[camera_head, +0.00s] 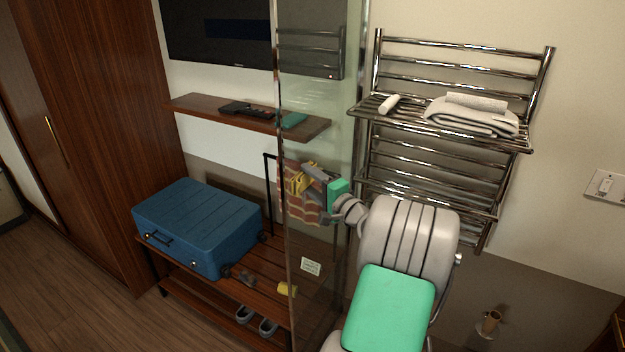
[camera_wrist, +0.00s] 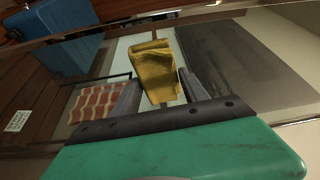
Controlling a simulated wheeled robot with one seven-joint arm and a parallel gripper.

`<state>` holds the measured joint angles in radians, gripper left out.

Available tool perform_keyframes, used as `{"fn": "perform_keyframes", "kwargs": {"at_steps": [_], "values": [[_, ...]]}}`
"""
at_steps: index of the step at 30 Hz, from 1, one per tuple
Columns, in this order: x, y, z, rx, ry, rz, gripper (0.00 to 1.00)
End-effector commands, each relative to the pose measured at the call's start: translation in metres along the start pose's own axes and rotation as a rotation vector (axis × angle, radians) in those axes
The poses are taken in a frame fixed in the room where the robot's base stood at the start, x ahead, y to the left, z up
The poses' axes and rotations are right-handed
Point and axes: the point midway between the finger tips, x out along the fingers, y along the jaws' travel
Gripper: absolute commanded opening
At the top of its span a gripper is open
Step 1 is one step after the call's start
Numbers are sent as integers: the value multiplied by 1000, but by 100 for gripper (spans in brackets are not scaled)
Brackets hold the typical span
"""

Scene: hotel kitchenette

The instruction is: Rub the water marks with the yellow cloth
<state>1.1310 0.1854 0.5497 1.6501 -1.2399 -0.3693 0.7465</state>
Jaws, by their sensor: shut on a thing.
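The yellow cloth (camera_head: 299,181) is held in my gripper (camera_head: 308,178) at the clear glass panel (camera_head: 318,80). In the wrist view, the folded yellow cloth (camera_wrist: 154,72) sits between the two grey fingers of my gripper (camera_wrist: 160,90), which is shut on it. The cloth lies close to the glass; I cannot tell whether it touches. No water marks can be made out clearly on the glass. The cloth and fingers hide part of the panel.
A chrome towel rack (camera_head: 450,135) with white towels stands right of the panel. A wooden shelf (camera_head: 222,112), a blue suitcase (camera_head: 196,222) on a slatted bench (camera_head: 270,262), and a red and cream striped item (camera_head: 304,212) are around the panel's left side.

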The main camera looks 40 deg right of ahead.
Motion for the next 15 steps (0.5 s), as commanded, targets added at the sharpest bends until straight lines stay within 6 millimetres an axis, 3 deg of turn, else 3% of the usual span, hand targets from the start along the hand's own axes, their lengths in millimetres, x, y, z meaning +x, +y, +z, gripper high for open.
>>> {"fn": "perform_keyframes", "kwargs": {"at_steps": [5, 15], "values": [[-4, 1, -1, 1, -2, 0, 20], [-41, 2, -19, 1, 5, 0, 20]]}}
